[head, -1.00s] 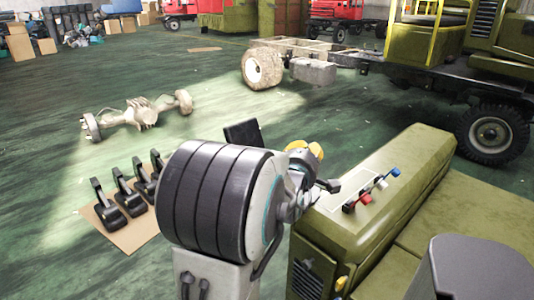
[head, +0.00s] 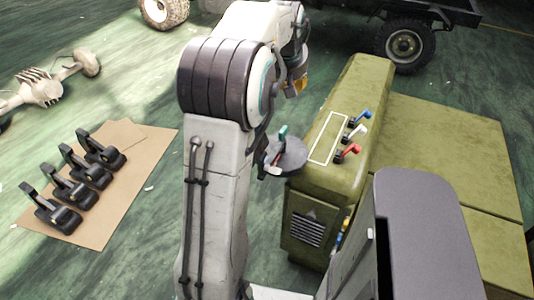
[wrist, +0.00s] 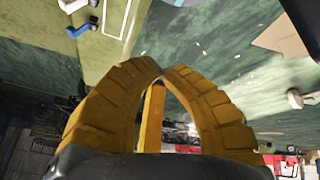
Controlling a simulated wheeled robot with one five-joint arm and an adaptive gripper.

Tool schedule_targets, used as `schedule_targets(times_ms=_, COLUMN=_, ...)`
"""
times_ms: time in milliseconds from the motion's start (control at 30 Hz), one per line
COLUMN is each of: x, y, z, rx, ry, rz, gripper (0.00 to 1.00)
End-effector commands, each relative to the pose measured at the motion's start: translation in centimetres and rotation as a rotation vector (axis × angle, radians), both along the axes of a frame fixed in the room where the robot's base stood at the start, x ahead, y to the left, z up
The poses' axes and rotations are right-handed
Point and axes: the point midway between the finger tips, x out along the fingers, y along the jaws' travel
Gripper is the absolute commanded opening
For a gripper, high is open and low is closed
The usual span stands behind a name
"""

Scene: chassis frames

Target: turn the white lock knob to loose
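The white lock knob (head: 355,132) sits on top of the olive green cabinet, between a blue knob (head: 361,117) and a red knob (head: 348,152). In the wrist view the white knob (wrist: 71,5) is cut by the top edge, with the blue knob (wrist: 82,30) below it. My gripper (wrist: 162,71) has yellow ribbed fingers whose tips meet, with nothing seen between them. In the head view my gripper (head: 297,82) is mostly hidden by my arm. It is left of the knobs and apart from them.
A white outlined rectangle (head: 328,138) marks the cabinet top (head: 365,75) beside the knobs. A grey disc (head: 288,157) with small coloured handles is left of the cabinet. Several black pedals (head: 75,185) lie on cardboard (head: 135,165). A truck wheel (head: 404,46) stands behind.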

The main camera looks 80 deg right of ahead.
Motion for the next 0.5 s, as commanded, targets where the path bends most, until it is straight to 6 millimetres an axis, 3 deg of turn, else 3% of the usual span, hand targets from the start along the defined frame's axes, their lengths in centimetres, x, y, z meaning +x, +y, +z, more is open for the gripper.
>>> schedule_targets(times_ms=200, x=0.5, y=7.0, z=-2.2, rx=0.308, ry=-0.147, rz=-0.328, gripper=0.00)
schedule_targets(times_ms=300, x=0.7, y=9.2, z=-2.5, rx=0.397, ry=-0.178, rz=-0.459, gripper=0.00)
schedule_targets(times_ms=500, x=0.8, y=10.4, z=-2.7, rx=0.438, ry=-0.215, rz=-0.614, gripper=0.00)
